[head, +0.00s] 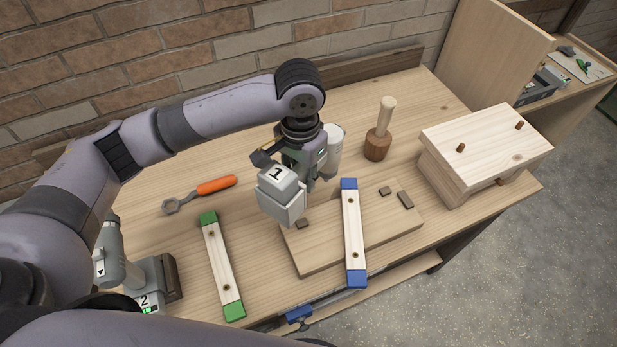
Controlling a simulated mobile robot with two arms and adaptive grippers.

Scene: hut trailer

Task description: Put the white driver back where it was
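My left gripper (293,160) is above the middle of the workbench, pointing down. It appears closed around the white driver (282,193), whose pale block marked "1" faces me. The driver's white rounded body (334,148) shows behind the gripper's right side. The handle is mostly hidden by the fingers. The driver hangs over the left end of a wooden board (310,255); I cannot tell whether it touches it. A second, greyish-white driver (110,255) stands at the lower left with a block marked "2" and a green light, partly hidden by my arm. My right gripper is not in view.
A green-ended bar (219,265) and an orange-handled wrench (215,186) lie left. A blue-ended bar (352,230) crosses the board, near small dark pieces. A mallet (378,143) and a wooden box (480,155) with pegs stand right. A blue clamp (299,314) is at the front edge.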

